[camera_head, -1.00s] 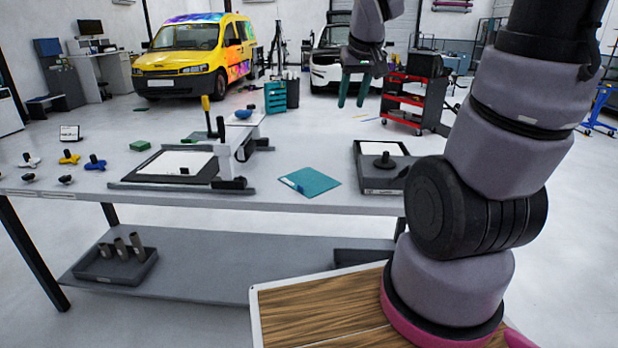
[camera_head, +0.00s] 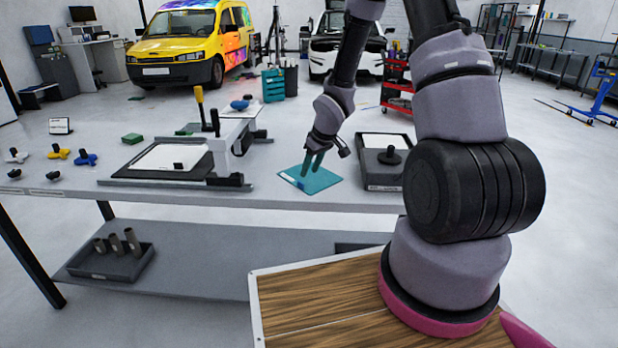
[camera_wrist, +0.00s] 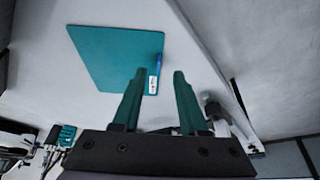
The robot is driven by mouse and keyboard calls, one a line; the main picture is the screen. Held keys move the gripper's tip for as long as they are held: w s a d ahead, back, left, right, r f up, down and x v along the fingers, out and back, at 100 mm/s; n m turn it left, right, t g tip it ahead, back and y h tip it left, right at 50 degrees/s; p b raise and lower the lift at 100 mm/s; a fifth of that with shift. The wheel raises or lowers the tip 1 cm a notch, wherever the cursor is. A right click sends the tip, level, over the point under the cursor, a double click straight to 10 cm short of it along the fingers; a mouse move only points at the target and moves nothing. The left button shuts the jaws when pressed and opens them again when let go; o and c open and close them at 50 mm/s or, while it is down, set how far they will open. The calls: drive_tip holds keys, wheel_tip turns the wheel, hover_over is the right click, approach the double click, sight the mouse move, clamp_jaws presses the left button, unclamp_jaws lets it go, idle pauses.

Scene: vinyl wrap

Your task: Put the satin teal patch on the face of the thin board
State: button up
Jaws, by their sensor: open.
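The teal patch (camera_head: 318,184) lies flat on the table, right of the middle, with a blue strip and a white label along one edge. My gripper (camera_head: 312,165) is open and empty, pointing down over the patch. In the wrist view its two green fingers (camera_wrist: 157,76) stand apart with nothing between them. A thin board with a white face (camera_head: 172,158) seems to lie in the dark frame at left; I cannot tell for sure which item is the thin board.
A press-like fixture with an upright (camera_head: 222,150) stands between the white sheet and the patch. A dark box with a round black knob (camera_head: 388,156) is close right of the patch. Coloured knobs (camera_head: 86,158) stand at far left. The table's front strip is clear.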

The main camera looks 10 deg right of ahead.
sight(303, 184)
drive_tip(key=x, duration=0.7)
drive_tip(key=shift+w+a+f, duration=0.1)
drive_tip(key=shift+w+f, duration=0.05)
drive_tip(key=shift+w, duration=0.1)
clamp_jaws()
idle(1.1)
